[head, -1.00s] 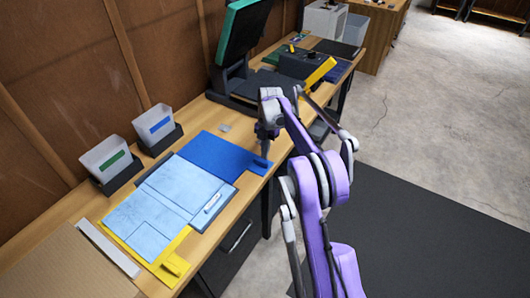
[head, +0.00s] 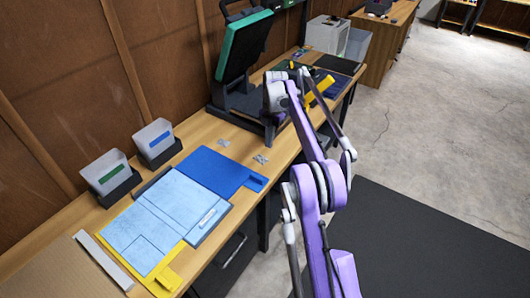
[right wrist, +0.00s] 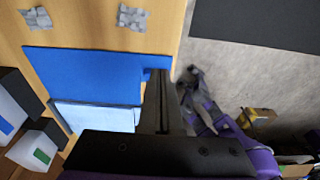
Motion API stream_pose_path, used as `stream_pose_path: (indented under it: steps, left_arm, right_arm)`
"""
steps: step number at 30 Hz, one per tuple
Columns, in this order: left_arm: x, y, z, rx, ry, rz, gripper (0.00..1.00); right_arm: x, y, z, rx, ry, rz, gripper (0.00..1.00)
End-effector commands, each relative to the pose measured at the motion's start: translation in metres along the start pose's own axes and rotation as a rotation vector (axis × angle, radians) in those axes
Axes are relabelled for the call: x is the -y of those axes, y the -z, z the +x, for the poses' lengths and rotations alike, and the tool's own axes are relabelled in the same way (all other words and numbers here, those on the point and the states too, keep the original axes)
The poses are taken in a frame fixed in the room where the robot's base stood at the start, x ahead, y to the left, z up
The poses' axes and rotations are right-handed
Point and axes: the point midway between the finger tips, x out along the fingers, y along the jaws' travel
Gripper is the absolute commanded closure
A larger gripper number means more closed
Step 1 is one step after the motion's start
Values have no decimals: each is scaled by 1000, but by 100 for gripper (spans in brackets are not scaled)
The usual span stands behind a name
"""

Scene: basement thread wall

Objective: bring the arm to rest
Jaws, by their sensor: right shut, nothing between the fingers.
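My right arm, purple and grey, reaches up over the wooden bench in the head view. My right gripper (head: 270,126) hangs below its wrist, small and dark against the machine's base and the bench edge. In the right wrist view my right gripper (right wrist: 160,100) is shut and empty; its dark fingers overlap the edge of the blue folder (right wrist: 85,75). I cannot tell its height above the bench. My left gripper cannot be made out in the head view. Purple and grey parts of mine show low in the right wrist view.
On the bench (head: 205,130) lie the blue folder (head: 215,170), light blue sheets (head: 160,215) over a yellow folder (head: 165,280), and two small grey pieces (head: 261,158). Two bins (head: 155,140) stand by the wall. A dark machine with a green-edged panel (head: 243,48) stands beyond. Open floor lies right.

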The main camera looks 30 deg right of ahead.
Motion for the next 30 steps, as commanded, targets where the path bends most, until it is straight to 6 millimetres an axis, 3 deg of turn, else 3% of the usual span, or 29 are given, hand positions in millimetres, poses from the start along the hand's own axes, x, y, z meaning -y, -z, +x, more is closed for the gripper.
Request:
stream_pose_path:
  steps: [6, 14, 17, 23, 30]
  left_arm:
    - [0, 6, -5, -5, 0, 0, 50]
    - [0, 5, -4, -5, 0, 0, 50]
    - [0, 5, -4, -5, 0, 0, 50]
    - [0, 5, -5, -5, 0, 0, 50]
    - [0, 5, -4, -5, 0, 0, 50]
  right_arm:
    - [0, -10, -14, 1, -1, 0, 100]
    - [-1, -4, -18, 7, -4, 26, 100]
    - [-5, 14, -28, 27, -17, 107, 100]
    - [-4, 79, -56, 85, -83, 404, 100]
    - [23, 165, -68, 115, -205, 788, 100]
